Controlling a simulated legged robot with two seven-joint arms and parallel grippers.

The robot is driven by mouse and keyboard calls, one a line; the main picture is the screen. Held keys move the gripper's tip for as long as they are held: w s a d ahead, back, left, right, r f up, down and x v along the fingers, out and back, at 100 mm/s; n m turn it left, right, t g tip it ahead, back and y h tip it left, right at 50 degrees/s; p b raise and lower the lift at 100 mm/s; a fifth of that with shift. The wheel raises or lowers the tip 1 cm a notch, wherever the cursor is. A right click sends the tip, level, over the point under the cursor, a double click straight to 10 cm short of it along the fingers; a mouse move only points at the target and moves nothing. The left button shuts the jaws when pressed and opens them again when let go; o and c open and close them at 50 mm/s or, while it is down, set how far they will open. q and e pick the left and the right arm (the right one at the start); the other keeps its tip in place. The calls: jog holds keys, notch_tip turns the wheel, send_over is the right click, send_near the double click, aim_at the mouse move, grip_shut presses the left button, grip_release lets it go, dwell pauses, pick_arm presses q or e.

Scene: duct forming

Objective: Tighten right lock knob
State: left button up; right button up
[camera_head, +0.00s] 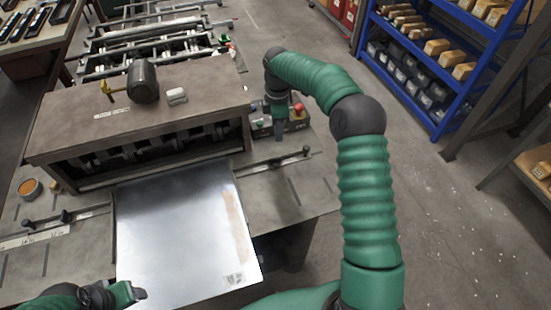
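The right lock knob appears to be the small black knob (306,150) at the outer end of the right guide bar (275,163) on the machine's table. My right gripper (278,134) points down just left of and behind that knob, beside the control box, apart from the knob in the picture. Its fingers are small and dark, and their opening cannot be made out. A metal sheet (180,240) lies flat on the table, its back edge at the machine's opening. My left gripper (138,293) is at the bottom left, by the sheet's near left corner; its fingers are partly cut off.
A control box with a red button (298,108) stands beside my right gripper. A black mallet (142,82) and a pale block (177,96) lie on the machine's top (215,85). A left guide bar with black knobs (65,216) and an orange-filled tin (30,189) are at left. Blue shelving (440,130) stands back right.

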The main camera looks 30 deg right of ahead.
send_over(278, 157)
notch_tip(278, 157, down, 5)
jog(key=f, duration=0.1)
jog(key=f+p, duration=0.1)
jog(key=f, duration=0.2)
jog(key=shift+s+f+p, duration=0.3)
jog(key=shift+s+f, duration=0.05)
jog(key=shift+s, duration=0.05)
jog(key=f, duration=0.2)
jog(key=shift+w+f, duration=0.3)
jog(key=shift+w, duration=0.05)
jog(key=shift+w+f, duration=0.15)
jog(key=shift+f, duration=0.05)
jog(key=shift+s+r, duration=0.1)
jog(key=shift+s, duration=0.15)
jog(key=shift+c, duration=0.5)
pick_arm(q)
jog(key=shift+v, duration=1.2)
pick_arm(e)
jog(key=shift+w, duration=0.1)
grip_shut()
